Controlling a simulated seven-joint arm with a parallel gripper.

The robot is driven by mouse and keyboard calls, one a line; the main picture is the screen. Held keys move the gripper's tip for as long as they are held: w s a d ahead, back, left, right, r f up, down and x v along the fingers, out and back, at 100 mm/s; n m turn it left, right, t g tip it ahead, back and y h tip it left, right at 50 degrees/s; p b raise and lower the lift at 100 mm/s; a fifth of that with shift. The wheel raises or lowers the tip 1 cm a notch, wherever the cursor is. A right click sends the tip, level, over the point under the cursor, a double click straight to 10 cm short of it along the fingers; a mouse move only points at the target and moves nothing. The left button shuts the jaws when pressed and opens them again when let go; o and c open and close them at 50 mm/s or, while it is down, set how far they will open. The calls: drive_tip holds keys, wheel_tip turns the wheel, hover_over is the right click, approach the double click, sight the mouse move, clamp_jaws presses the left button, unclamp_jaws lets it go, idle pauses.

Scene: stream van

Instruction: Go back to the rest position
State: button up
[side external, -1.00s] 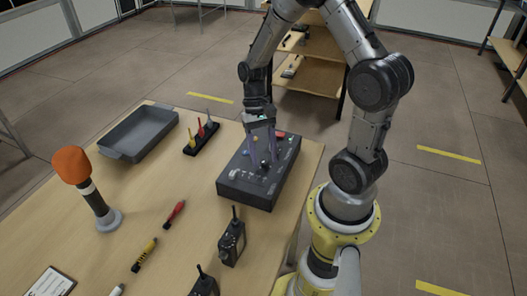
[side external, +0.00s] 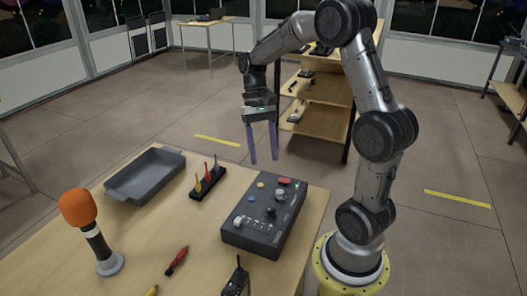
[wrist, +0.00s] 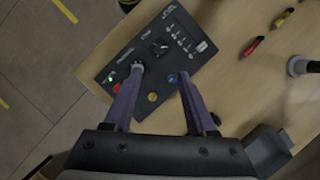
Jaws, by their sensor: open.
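My gripper (side external: 263,160) is open and empty, its two purple fingers pointing down well above the far end of the control box. In the wrist view my gripper (wrist: 152,105) shows both fingers apart with nothing between them but the box below. The dark control box (side external: 250,240) lies on the table (side external: 200,270), with a red button, a yellow button, a blue button, knobs and a row of small switches on top. The control box also shows in the wrist view (wrist: 140,48), where the fingers hide part of its near side.
A grey tray (side external: 150,176) and a rack of coloured tools (side external: 207,182) stand at the table's far side. An orange-topped microphone (side external: 80,212) stands at the left. A red tool (side external: 177,261) and a handheld radio (side external: 237,282) are near the front. Shelves (side external: 320,120) stand behind.

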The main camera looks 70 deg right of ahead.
drive_tip(key=shift+a, duration=0.1)
drive_tip(key=s+a+r+n+t+h, duration=0.2)
drive_tip(key=s+a+r+n+t, duration=0.2)
drive_tip(key=a+r, duration=0.5)
drive_tip(key=s+a+f+n+t+h, duration=0.1)
drive_tip(key=s+a+f+n+t, duration=0.1)
drive_tip(key=s+a+n+t, duration=0.1)
drive_tip(key=shift+s+a+n+t, duration=0.15)
drive_tip(key=shift+s+n+t, duration=0.65)
drive_tip(key=shift+s+n, duration=0.8)
